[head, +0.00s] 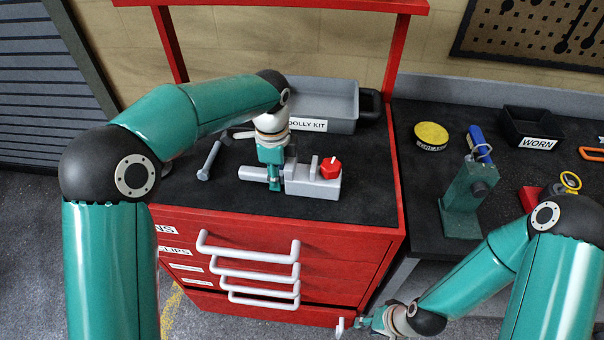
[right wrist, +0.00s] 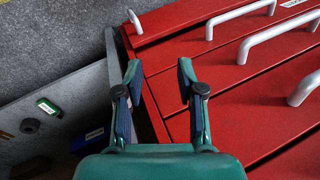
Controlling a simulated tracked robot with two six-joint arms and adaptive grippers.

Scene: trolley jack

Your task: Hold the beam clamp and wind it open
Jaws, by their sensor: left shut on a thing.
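The beam clamp (head: 312,182) is a light grey block with a red knob (head: 330,168) at its right end and a grey bar reaching left. It lies on the dark top of the red trolley in the head view. My left gripper (head: 273,183) comes down from above and is shut on the clamp near its middle, hiding part of it. My right gripper (head: 355,323) is low, in front of the trolley's right front corner. In the right wrist view my right gripper (right wrist: 158,85) is open and empty, with red drawer fronts beyond its fingers.
A grey tray labelled DOLLY KIT (head: 340,105) stands behind the clamp. A grey rod-like tool (head: 210,160) lies to its left. The red trolley (head: 370,232) has protruding white drawer handles. The right bench holds a green stand (head: 462,205), a yellow tin (head: 431,134) and a black WORN bin (head: 535,125).

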